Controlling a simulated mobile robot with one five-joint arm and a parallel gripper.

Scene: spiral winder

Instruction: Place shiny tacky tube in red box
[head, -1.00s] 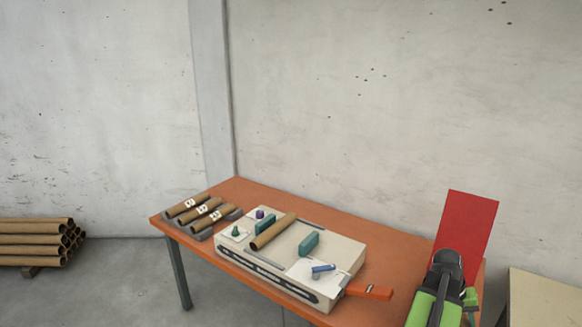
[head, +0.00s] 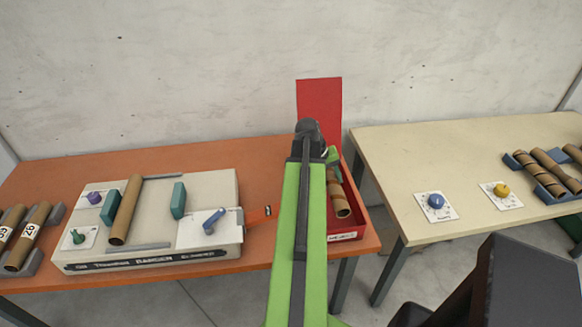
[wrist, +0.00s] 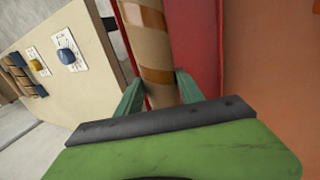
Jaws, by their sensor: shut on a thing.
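The red box (head: 347,236) stands on the right end of the orange table, with its tall red back panel (head: 320,100) upright. A brown cardboard tube with darker spiral bands (head: 340,203) is in or just over the box, partly hidden by my arm. My gripper (wrist: 160,85) is shut on this tube, which also shows in the wrist view (wrist: 150,45). In the wrist view the tube lies alongside the red box wall (wrist: 204,40). I cannot tell whether the tube touches the box floor. Whether its surface is shiny or tacky is unclear.
The winding machine (head: 150,262) with a plain tube (head: 125,210) on it stands left of the box. Labelled tubes (head: 30,236) lie in a rack at far left. A pale table (head: 440,150) at right holds a blue knob (head: 435,201), a yellow knob (head: 502,190) and racked banded tubes.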

